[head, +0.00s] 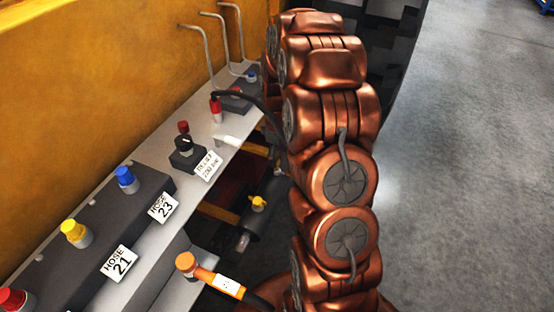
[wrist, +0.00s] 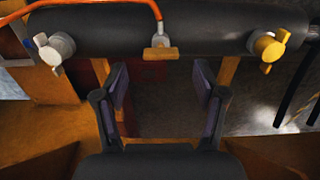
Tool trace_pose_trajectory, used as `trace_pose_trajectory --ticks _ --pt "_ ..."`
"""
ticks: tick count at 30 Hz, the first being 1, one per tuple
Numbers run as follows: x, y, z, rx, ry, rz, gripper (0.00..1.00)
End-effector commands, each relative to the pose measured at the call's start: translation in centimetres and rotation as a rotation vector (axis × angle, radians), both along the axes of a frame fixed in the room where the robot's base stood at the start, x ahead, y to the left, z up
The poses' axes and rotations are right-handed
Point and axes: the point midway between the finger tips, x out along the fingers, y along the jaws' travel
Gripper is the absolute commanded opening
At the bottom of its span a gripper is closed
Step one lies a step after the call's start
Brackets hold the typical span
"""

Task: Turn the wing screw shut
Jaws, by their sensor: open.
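A yellow wing screw (wrist: 268,47) sits at the right end of a dark horizontal cylinder (wrist: 200,28) in the wrist view. A pale grey wing-shaped screw (wrist: 57,48) sits at its left end. Between them a small brass-coloured tab (wrist: 160,53) hangs from a fitting with an orange hose. A yellow wing screw also shows in the head view (head: 258,203), below the grey shelf. My gripper (wrist: 160,84) is open and empty, its fingers apart below the tab and touching neither screw. In the head view I cannot make out the gripper.
A grey shelf (head: 225,128) along a yellow wall (head: 90,90) carries coloured hose couplings, a dark knob box (head: 186,150) and labels. An orange-handled hose (head: 222,283) stands out at the front. Bent grey rods rise at the back. The concrete floor (head: 470,160) at right is clear.

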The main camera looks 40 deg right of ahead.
Motion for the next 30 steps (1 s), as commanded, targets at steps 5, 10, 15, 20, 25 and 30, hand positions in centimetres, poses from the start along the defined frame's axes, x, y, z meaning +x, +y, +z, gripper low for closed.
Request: trace_pose_trajectory --ticks 5,10,15,20,25,30 --pt "-0.2 0.1 -2.3 0.002 0.007 0.000 0.71" --pt "-0.1 0.1 -3.3 0.001 0.003 0.000 0.71" --pt "-0.1 0.1 -3.4 0.000 0.001 0.000 0.71" --pt "-0.1 0.0 -3.4 0.000 0.001 0.000 0.61" --pt "-0.1 0.0 -3.4 0.000 0.002 0.000 0.44" --pt "-0.1 0.1 -3.4 0.000 0.002 0.000 0.26"
